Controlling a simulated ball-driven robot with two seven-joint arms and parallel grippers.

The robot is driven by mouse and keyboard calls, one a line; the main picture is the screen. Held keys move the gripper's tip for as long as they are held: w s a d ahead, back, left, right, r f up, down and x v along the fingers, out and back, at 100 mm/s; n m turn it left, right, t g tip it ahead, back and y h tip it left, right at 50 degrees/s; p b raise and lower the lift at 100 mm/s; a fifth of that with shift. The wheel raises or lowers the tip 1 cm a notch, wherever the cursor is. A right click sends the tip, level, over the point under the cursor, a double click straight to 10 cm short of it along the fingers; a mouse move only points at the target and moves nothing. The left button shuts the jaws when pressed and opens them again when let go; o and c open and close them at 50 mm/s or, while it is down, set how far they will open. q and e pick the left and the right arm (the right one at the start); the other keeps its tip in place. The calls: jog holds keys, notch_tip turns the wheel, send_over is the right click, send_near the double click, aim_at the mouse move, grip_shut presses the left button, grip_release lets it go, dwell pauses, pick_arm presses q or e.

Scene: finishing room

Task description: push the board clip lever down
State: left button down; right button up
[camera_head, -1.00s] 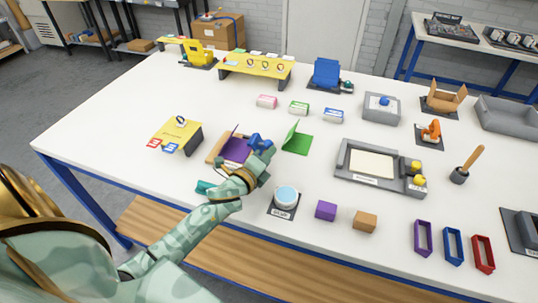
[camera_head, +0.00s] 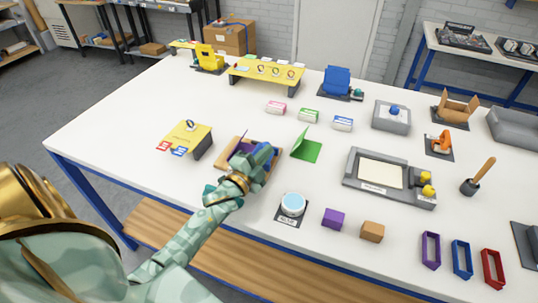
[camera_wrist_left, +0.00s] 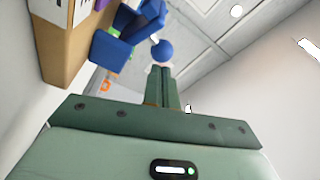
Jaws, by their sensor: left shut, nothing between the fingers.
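The wooden clip board (camera_head: 228,155) lies left of the table's middle. It also shows at the upper left of the left wrist view (camera_wrist_left: 62,50). My left gripper (camera_head: 265,154) is over the board's right part and hides much of it. The board's blue clip (camera_wrist_left: 113,46) shows in the left wrist view, with a round blue lever knob (camera_wrist_left: 162,50). My left gripper (camera_wrist_left: 164,70) is shut and empty, its fingertips right at the knob; I cannot tell whether they touch. My right gripper is not in view.
A green folded card (camera_head: 306,150) stands just right of the gripper. A yellow stand (camera_head: 190,135) is to the left. A round pale-blue button (camera_head: 292,204) and a purple block (camera_head: 333,218) are in front.

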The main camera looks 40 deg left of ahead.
pick_arm(q)
jog(key=shift+a+n, duration=0.3)
jog(key=shift+n, duration=0.3)
jog(key=shift+s+a, duration=0.1)
jog(key=shift+a, duration=0.05)
jog(key=shift+a+f, duration=0.1)
jog(key=shift+r+p, duration=0.3)
jog(key=shift+r, duration=0.15)
jog(key=s+d+r+p, duration=0.4)
jog(key=s+d+r, duration=0.4)
jog(key=s+r, duration=0.3)
jog(key=shift+s+r, duration=0.2)
jog(key=shift+r, duration=0.35)
